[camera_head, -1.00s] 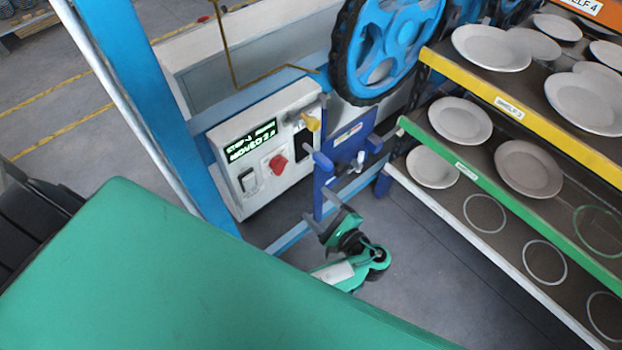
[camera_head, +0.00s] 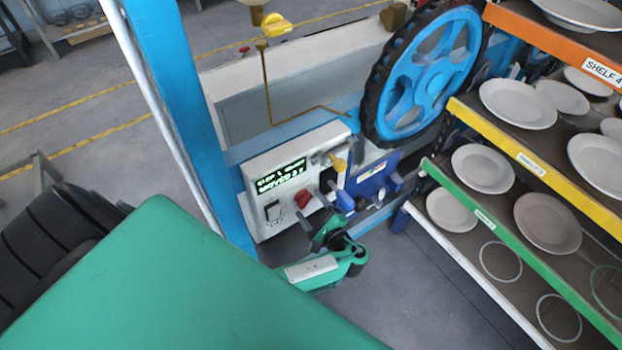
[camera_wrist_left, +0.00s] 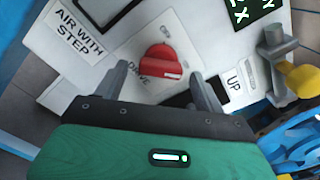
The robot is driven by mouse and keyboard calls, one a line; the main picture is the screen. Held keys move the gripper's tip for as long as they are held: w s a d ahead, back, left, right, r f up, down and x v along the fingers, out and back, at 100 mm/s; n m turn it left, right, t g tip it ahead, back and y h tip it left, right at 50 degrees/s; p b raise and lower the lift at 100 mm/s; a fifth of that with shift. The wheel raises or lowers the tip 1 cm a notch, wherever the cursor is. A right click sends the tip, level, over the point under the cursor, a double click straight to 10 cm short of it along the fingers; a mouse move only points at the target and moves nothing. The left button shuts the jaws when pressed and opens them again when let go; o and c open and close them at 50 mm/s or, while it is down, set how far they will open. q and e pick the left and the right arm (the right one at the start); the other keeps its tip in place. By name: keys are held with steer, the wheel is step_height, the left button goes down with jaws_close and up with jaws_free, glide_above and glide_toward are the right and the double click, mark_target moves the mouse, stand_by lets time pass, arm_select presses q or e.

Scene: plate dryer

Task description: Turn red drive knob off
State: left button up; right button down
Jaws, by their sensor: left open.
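The red drive knob (camera_head: 303,198) sits on the white control panel (camera_head: 280,225), beside a lit green display (camera_head: 281,178). In the left wrist view the knob (camera_wrist_left: 161,62) is on a pale plate marked DRIVE. My left gripper (camera_head: 325,215) is close in front of the panel in the head view. In the left wrist view its two fingers (camera_wrist_left: 160,85) are open, one at each side below the knob, with nothing between them. I cannot tell whether they touch the panel. My right gripper is not in view.
A yellow-handled valve (camera_head: 338,163) is right of the display. A blue box (camera_head: 372,177) and a large blue wheel (camera_head: 425,75) stand further right. Plate shelves (camera_head: 500,140) fill the right side. A blue post (camera_head: 185,120) is left of the panel.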

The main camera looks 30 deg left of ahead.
arm_select(q)
steer(key=shift+a, duration=0.15)
steer(key=c, duration=1)
arm_select(e)
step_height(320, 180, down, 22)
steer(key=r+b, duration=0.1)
steer(key=b, duration=2.1)
arm_select(q)
steer(key=shift+n+b, duration=1.7)
steer(key=shift+n, duration=7.3)
steer(key=shift+r, duration=0.1)
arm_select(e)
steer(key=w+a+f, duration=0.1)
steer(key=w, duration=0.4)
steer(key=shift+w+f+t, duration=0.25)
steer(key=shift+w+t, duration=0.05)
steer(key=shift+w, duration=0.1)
arm_select(q)
steer(key=o, duration=1)
